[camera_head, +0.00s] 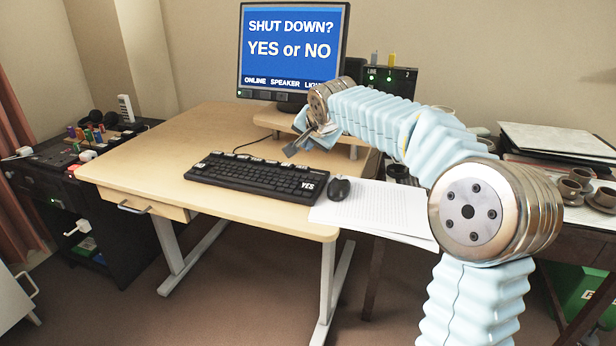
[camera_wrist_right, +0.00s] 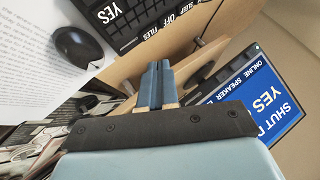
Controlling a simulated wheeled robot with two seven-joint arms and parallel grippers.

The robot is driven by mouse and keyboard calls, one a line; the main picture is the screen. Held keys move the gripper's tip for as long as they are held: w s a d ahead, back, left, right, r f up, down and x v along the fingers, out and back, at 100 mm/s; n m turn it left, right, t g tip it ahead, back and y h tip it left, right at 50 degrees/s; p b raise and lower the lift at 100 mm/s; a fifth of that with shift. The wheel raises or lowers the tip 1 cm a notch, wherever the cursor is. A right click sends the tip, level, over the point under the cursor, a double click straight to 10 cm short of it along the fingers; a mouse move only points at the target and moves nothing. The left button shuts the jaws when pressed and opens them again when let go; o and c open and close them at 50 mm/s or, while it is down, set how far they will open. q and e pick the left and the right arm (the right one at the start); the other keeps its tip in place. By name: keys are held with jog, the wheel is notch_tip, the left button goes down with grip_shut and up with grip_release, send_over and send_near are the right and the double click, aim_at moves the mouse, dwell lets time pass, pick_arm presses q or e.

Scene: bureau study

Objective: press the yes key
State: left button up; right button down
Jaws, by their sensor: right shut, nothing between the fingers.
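The black keyboard (camera_head: 240,177) lies on the wooden desk. Its YES key (camera_head: 308,185), lettered in white, is at the near right corner. The YES key also shows in the right wrist view (camera_wrist_right: 113,13), at the top edge and left of the fingertips. My right gripper (camera_head: 290,151) is shut and empty, above the desk behind the keyboard's right part, apart from the key. Its closed fingers also show in the right wrist view (camera_wrist_right: 157,66). The monitor (camera_head: 290,45) reads "SHUT DOWN? YES or NO". My left gripper is not in view.
A black mouse (camera_head: 339,188) sits right of the YES key, by white paper sheets (camera_head: 375,208). A low wooden riser (camera_head: 280,122) carries the monitor behind the gripper. The desk's left part is clear. A side table with cups (camera_head: 570,187) stands at the right.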

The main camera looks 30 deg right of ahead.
jog(key=shift+d+r, duration=0.1)
jog(key=shift+r, duration=0.05)
jog(key=b, duration=0.5)
send_over(309, 188)
notch_tip(309, 188, down, 8)
jog(key=shift+r, duration=0.1)
jog(key=shift+f+b, duration=0.4)
jog(key=shift+f, duration=0.2)
dwell(1.6)
jog(key=shift+f+b, duration=0.4)
jog(key=shift+b, duration=0.15)
